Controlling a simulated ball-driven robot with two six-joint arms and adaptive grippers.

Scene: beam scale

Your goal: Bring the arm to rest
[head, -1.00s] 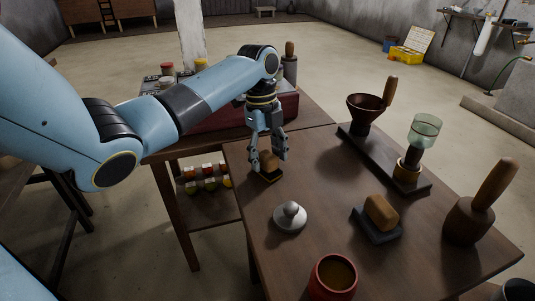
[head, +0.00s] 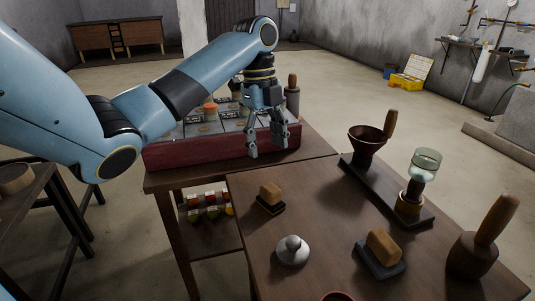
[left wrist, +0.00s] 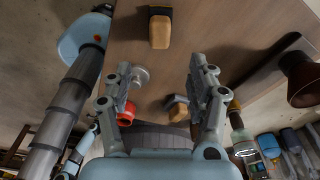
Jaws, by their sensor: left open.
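My left gripper (head: 266,142) is open and empty in the head view. It hangs above the far edge of the wooden table (head: 330,215), in front of the dark red case. In the left wrist view its two fingers (left wrist: 165,90) are spread apart with nothing between them touching them. A small wooden block on a dark base (head: 270,196) sits on the table below and nearer than the gripper. The block also shows at the top of the left wrist view (left wrist: 160,28). My right gripper is not seen in the head view.
A dark red case (head: 220,148) with jars stands on the farther table. A silver knobbed lid (head: 292,251), a second wooden block (head: 382,248), a mallet (head: 480,240) and a stand with a funnel (head: 366,142) and a glass cup (head: 426,162) occupy the near table.

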